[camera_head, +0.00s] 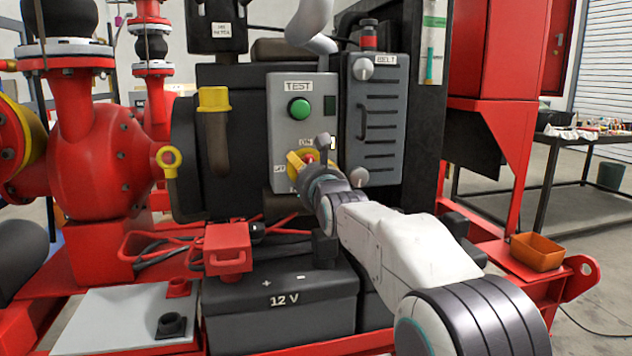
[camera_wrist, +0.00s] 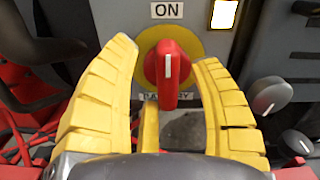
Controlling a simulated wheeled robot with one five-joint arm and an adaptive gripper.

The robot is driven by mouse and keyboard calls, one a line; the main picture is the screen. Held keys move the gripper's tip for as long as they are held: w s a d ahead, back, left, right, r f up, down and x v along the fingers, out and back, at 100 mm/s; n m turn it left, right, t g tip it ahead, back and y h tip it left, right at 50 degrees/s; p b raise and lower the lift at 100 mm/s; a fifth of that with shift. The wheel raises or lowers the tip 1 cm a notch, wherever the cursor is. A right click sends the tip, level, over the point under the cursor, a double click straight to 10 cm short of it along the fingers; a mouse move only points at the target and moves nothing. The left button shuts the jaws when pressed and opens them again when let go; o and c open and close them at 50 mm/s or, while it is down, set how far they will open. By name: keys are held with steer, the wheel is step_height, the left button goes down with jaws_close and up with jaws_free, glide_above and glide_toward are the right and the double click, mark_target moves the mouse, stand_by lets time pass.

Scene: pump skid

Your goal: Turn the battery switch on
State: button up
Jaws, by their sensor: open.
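The battery switch is a red knob (camera_wrist: 167,85) on a yellow round plate (camera_wrist: 190,45), on a grey panel. Its white line stands upright and points at the ON label (camera_wrist: 167,10) above it. A lamp (camera_wrist: 224,14) beside the label glows pale yellow. The BATTERY label below is partly hidden by the knob and a finger. My gripper (camera_wrist: 167,60) is open, with yellow fingers on the left and right of the knob and visible gaps on both sides. In the head view my gripper (camera_head: 308,163) is at the lower panel and mostly hides the switch.
The grey panel (camera_head: 283,135) carries a green TEST button (camera_head: 299,108) above the switch. A BELT cover (camera_head: 372,110) with round knobs adjoins it on the right. A black 12 V battery (camera_head: 280,310) and a red clamp (camera_head: 228,250) sit below.

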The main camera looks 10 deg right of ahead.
steer(key=s, duration=1)
steer(key=shift+s, duration=0.4)
steer(key=shift+r, duration=0.15)
steer(key=shift+s+r+p, duration=0.1)
steer(key=shift+r+p, duration=0.1)
steer(key=shift+p, duration=0.3)
steer(key=s+r+n+g+p, duration=0.3)
steer(key=s+n+g+p, duration=0.2)
steer(key=s+n+p, duration=0.6)
steer(key=s+r+n+g+p, duration=0.3)
steer(key=s+n+p, duration=0.8)
steer(key=p, duration=0.4)
steer(key=s+r+n+g+p, duration=0.3)
steer(key=s+n+g+p, duration=0.3)
steer(key=s+n+p, duration=0.5)
steer(key=shift+d+r+g+p, duration=0.3)
steer(key=shift+r+p, duration=0.05)
steer(key=shift+p, duration=0.55)
